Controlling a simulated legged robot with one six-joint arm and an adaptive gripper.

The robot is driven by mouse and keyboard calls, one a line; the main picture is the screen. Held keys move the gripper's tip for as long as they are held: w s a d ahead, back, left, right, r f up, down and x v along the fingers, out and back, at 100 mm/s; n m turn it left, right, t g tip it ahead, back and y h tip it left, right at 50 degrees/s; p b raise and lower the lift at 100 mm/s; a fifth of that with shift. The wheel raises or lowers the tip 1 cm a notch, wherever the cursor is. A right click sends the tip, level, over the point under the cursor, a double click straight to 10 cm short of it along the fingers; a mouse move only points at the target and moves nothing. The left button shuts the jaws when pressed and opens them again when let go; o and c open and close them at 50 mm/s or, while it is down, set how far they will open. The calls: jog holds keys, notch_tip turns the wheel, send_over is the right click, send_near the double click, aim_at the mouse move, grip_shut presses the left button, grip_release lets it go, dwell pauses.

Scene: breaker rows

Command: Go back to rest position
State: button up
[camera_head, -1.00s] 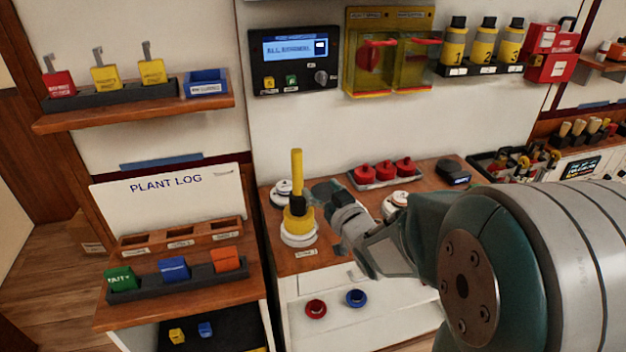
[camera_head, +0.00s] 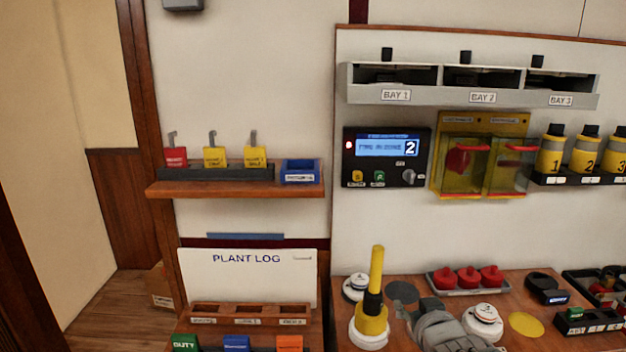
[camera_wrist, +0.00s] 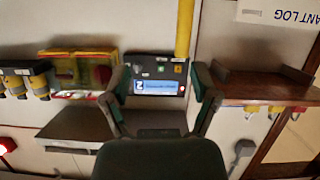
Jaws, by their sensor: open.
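My gripper (camera_wrist: 160,75) is open, with its two dark fingers apart and nothing between them in the wrist view. In the head view my gripper (camera_head: 425,312) is low over the wooden counter (camera_head: 405,345), right of the yellow-handled tool (camera_head: 374,295); its fingertips are hard to make out there. The panel with a lit blue display (camera_head: 386,157) is on the wall above and shows behind the fingers in the wrist view (camera_wrist: 158,88). Its display has blurred text and a large 2, and a red light is lit at its left.
Yellow guard boxes (camera_head: 482,165) stick out beside the panel, below the grey bay shelf (camera_head: 470,93). Red knobs (camera_head: 468,278) and a white round device (camera_head: 483,320) stand near my gripper. A small shelf (camera_head: 235,186) and the plant log board (camera_head: 250,275) are at left.

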jog(key=s+a+g, duration=0.2)
jog(key=s+g, duration=0.2)
jog(key=s, duration=0.6)
jog(key=s+a+g, duration=0.2)
jog(key=s+g, duration=0.2)
jog(key=s, duration=0.6)
jog(key=shift+s+f+m, duration=0.3)
jog(key=shift+s+m, duration=0.05)
jog(key=shift+m, duration=0.05)
